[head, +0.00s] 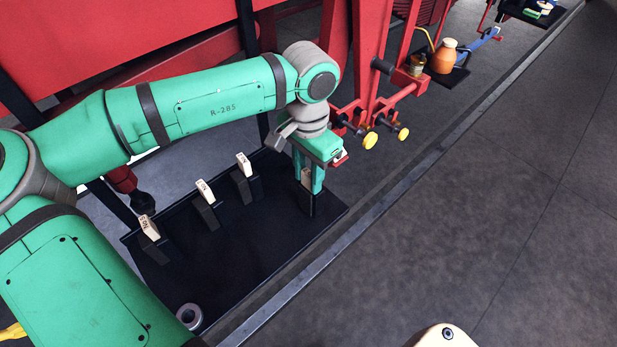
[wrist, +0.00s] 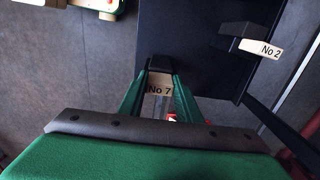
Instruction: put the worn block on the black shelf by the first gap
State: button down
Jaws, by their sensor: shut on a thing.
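My gripper (head: 311,186) points down over the right end of the black shelf (head: 262,250). It is shut on a dark block (head: 318,203) by its pale tag, which reads "No 7" in the wrist view (wrist: 160,89). The block is upright, at or just above the shelf; contact cannot be told. Wear on it cannot be made out. Several similar tagged dark blocks stand in a row to its left, the nearest (head: 248,188) showing a "No 2" tag in the wrist view (wrist: 262,48).
A grey ring (head: 189,315) lies at the shelf's near corner. Red machinery with yellow-ended pins (head: 370,140) stands close behind and right of my gripper. A metal rail (head: 330,245) runs along the shelf's right side. The shelf's middle is bare.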

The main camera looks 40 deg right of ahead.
jog(key=shift+f, duration=0.8)
jog(key=c, duration=1.3)
grip_release()
notch_tip(320, 180, up, 12)
jog(key=shift+r, duration=0.15)
